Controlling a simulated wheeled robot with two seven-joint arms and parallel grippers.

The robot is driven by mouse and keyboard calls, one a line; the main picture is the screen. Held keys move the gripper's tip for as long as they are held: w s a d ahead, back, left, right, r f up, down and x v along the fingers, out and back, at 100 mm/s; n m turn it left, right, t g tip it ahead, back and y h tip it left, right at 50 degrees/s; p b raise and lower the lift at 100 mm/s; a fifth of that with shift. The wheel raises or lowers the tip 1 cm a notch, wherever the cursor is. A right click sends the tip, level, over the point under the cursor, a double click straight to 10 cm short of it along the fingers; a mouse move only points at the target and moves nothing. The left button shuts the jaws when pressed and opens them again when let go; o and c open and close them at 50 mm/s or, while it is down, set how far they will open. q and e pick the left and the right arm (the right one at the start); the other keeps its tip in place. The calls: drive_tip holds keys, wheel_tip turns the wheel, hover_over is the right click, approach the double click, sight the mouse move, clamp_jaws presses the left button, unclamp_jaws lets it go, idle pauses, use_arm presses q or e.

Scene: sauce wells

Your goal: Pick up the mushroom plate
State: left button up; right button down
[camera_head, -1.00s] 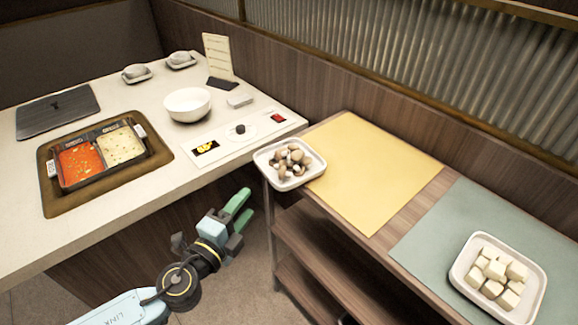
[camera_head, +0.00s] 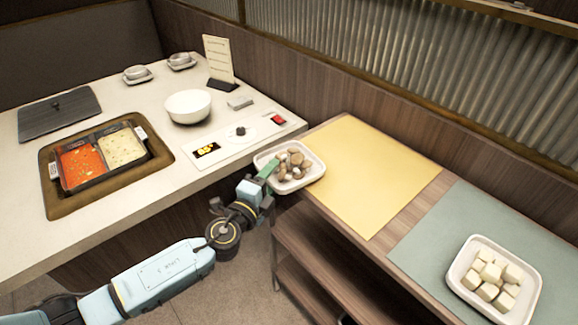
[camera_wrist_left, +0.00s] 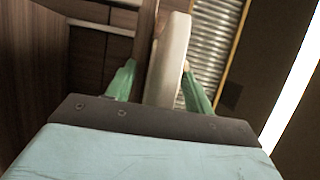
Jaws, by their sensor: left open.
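The mushroom plate (camera_head: 316,177) is a white squarish dish holding several brown and pale mushrooms (camera_head: 291,160). In the head view it sits at the left end of the wooden cart, over its corner. My left gripper (camera_head: 267,172) is at the plate's near left edge, with one green finger showing against the rim. In the left wrist view the plate's pale edge (camera_wrist_left: 168,65) stands between the two green fingers of my open left gripper (camera_wrist_left: 157,82), with a gap visible on the left side. My right gripper is not in view.
The cart carries a yellow mat (camera_head: 375,180) and a grey-green mat (camera_head: 440,235) with a plate of white tofu cubes (camera_head: 457,292).

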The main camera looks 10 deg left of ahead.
use_arm(q)
clamp_jaws()
idle(0.3)
drive_tip(key=shift+r, duration=0.1)
